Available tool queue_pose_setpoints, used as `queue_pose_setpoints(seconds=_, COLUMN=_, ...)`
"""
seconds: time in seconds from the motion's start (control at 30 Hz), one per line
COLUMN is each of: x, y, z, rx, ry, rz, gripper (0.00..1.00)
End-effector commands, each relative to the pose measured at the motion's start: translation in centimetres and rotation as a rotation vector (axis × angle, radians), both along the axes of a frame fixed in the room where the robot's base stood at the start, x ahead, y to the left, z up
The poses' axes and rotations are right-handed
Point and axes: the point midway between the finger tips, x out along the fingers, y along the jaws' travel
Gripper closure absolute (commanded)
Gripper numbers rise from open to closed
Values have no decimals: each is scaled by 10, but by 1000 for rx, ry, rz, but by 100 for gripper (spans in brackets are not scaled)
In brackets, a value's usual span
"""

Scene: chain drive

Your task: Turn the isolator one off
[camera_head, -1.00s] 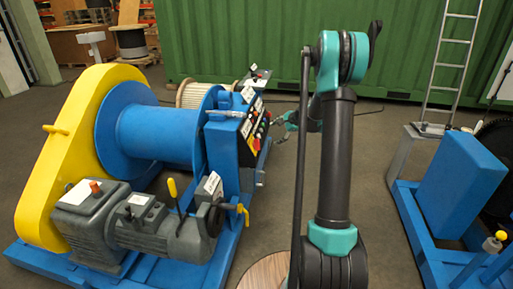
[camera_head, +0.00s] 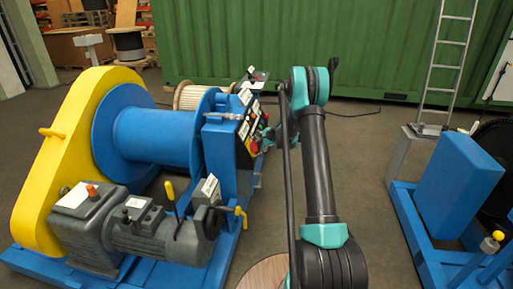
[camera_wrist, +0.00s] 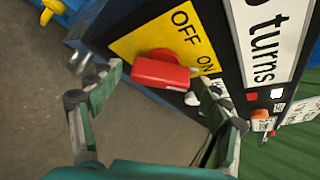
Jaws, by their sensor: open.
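The isolator is a red rotary handle (camera_wrist: 160,72) on a yellow plate (camera_wrist: 138,42) marked OFF and ON, seen in the wrist view. The handle lies roughly across the picture, its right end just below the word ON. My gripper (camera_wrist: 159,80) is open, one finger left of the handle and the other to its right. The right finger is close to the handle's right end; I cannot tell whether they touch. In the head view, my arm (camera_head: 315,165) reaches to the control panel (camera_head: 228,150), and the gripper is mostly hidden there.
A white label reading "turns" (camera_wrist: 262,45) and small buttons (camera_wrist: 265,125) sit right of the plate. The blue winch drum (camera_head: 150,135), yellow guard (camera_head: 50,170) and grey motor (camera_head: 165,235) stand left of my arm. A blue frame (camera_head: 450,190) stands right; floor between is clear.

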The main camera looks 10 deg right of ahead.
Motion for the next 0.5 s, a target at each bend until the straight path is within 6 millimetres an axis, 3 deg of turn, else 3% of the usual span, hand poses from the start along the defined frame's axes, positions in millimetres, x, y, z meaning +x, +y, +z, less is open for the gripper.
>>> queue_pose_setpoints(seconds=0.33, x=2, y=2, z=-3, rx=0, ry=0, rz=0, gripper=23)
queue_pose_setpoints(seconds=0.5, x=2, y=2, z=-3, rx=0, ry=0, rz=0, gripper=43)
